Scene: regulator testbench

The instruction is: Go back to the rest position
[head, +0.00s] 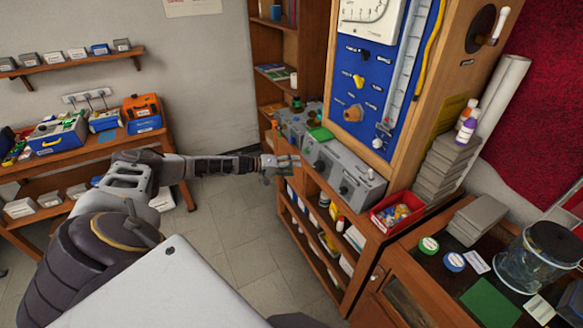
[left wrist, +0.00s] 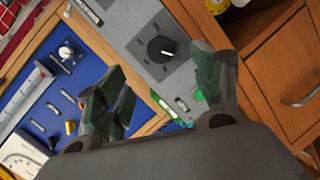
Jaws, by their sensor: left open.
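My left gripper (head: 282,163) is at the end of my left arm, which reaches from the left across to the front of the bench. In the left wrist view my left gripper (left wrist: 160,85) has its two dark green fingers spread apart, with nothing between them. A grey box with a black knob (left wrist: 162,49) shows beyond the fingers; the same kind of grey box (head: 343,170) stands on the bench in the head view, to the right of the gripper. I cannot tell whether the gripper touches the bench. My right gripper is in neither view.
A blue-panelled testbench (head: 372,80) rises behind the grey boxes. A red tray (head: 398,212) with small parts and a glass jar (head: 530,258) stand at the right. A wooden table (head: 70,165) with cases is at the left. The tiled floor (head: 235,225) between is clear.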

